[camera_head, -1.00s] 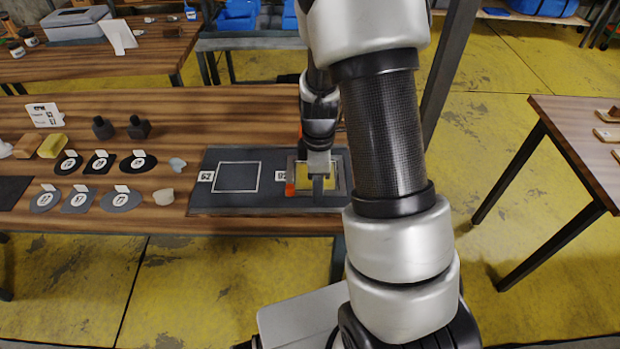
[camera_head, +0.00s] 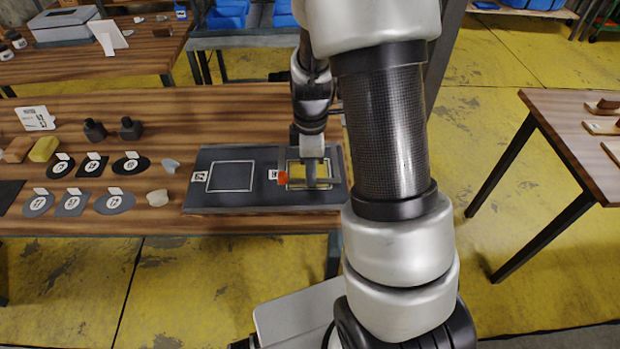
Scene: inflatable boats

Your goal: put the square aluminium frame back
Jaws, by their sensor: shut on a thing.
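My gripper (camera_head: 311,173) is over the right half of a dark board (camera_head: 200,198), seen from behind and partly covered by my own arm. It is shut on a grey metal piece, apparently the square aluminium frame (camera_head: 324,167), whose grey bars show beside the fingers. The fingers and arm hide much of it, so I cannot tell whether it touches the board. Below it, a pale square outline surrounds a yellow patch (camera_head: 296,172). A small orange-red thing (camera_head: 282,179) sits at the patch's left edge. The board's left half has an empty white square outline (camera_head: 230,177).
Another table (camera_head: 560,130) stands at right. Yellow floor lies between.

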